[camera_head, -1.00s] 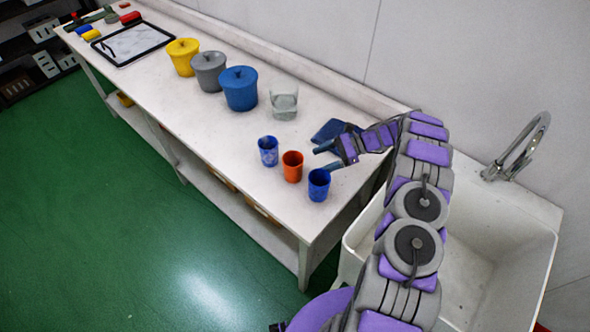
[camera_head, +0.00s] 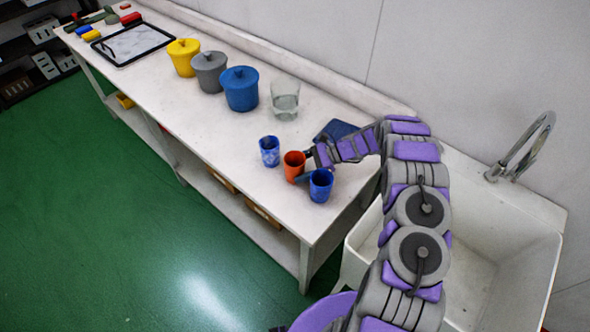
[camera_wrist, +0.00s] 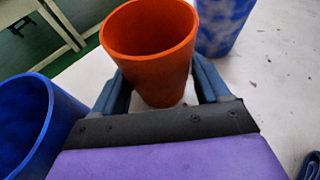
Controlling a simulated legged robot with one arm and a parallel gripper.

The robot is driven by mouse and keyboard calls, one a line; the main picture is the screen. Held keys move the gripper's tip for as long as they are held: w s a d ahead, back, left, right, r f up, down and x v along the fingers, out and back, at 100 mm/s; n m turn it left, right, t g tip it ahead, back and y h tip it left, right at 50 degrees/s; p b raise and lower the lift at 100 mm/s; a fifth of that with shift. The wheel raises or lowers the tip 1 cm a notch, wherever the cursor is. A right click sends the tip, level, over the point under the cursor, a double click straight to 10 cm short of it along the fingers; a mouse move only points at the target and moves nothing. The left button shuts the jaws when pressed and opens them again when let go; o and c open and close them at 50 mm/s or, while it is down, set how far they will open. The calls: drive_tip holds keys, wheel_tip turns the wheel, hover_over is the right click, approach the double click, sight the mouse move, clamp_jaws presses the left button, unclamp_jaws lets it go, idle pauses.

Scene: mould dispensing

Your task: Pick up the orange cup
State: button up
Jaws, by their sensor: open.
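The orange cup (camera_head: 294,167) stands upright on the white table between two blue cups. My gripper (camera_head: 303,166) is open at the cup's right side, with its fingers reaching around it. In the wrist view the orange cup (camera_wrist: 155,55) stands between the two blue fingers of my gripper (camera_wrist: 160,90), one on each side. A pale gap shows between the cup and the right finger. Whether the left finger touches the cup cannot be told.
A dark blue cup (camera_head: 320,186) stands close in front of my gripper. A mottled blue cup (camera_head: 269,151) stands behind the orange one. A clear glass (camera_head: 285,100), a blue lidded pot (camera_head: 241,90) and a folded blue cloth (camera_head: 335,130) lie farther back. The sink (camera_head: 480,250) is at right.

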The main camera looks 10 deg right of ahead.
drive_tip(key=shift+c, duration=0.2)
drive_tip(key=shift+d, duration=0.1)
drive_tip(key=c, duration=0.7)
drive_tip(key=shift+c, duration=0.2)
drive_tip(key=shift+r, duration=0.15)
